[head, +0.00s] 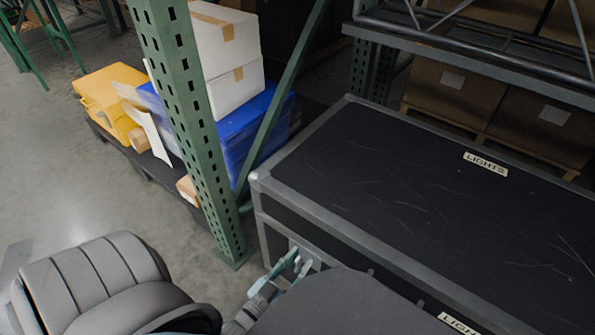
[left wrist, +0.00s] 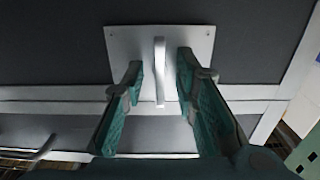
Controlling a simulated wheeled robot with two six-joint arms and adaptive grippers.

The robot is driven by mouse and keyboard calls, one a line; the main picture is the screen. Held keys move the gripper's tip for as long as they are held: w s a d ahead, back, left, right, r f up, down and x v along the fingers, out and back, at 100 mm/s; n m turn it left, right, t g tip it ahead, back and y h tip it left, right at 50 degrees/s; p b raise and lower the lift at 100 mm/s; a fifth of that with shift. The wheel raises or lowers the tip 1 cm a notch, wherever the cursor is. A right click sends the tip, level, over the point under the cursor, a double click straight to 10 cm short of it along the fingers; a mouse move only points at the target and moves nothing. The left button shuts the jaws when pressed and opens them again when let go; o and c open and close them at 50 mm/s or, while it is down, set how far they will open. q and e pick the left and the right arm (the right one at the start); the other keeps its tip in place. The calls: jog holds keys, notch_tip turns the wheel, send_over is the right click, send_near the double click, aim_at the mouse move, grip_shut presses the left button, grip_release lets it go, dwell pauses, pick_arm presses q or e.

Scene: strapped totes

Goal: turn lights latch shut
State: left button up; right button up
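The lights case is a black flight case (head: 400,190) with grey metal edges and a white "LIGHTS" label (head: 486,164) on its lid. In the left wrist view, a pale square latch plate (left wrist: 120,45) is fixed on the dark case wall. A thin upright latch lever (left wrist: 160,72) stands out from the plate. My left gripper (left wrist: 160,78) is open, with one teal finger on each side of the lever and visible gaps between. In the head view my left gripper (head: 294,264) is at the case's front side near its left corner. My right gripper is not in view.
A green rack upright (head: 190,120) stands just left of the case. Behind it are white boxes (head: 222,50), a blue wrapped load (head: 235,130) and yellow totes (head: 108,95). Cartons (head: 455,95) sit on racking behind the case. Bare floor (head: 60,180) lies at left.

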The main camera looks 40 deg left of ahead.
pick_arm(q)
grip_shut()
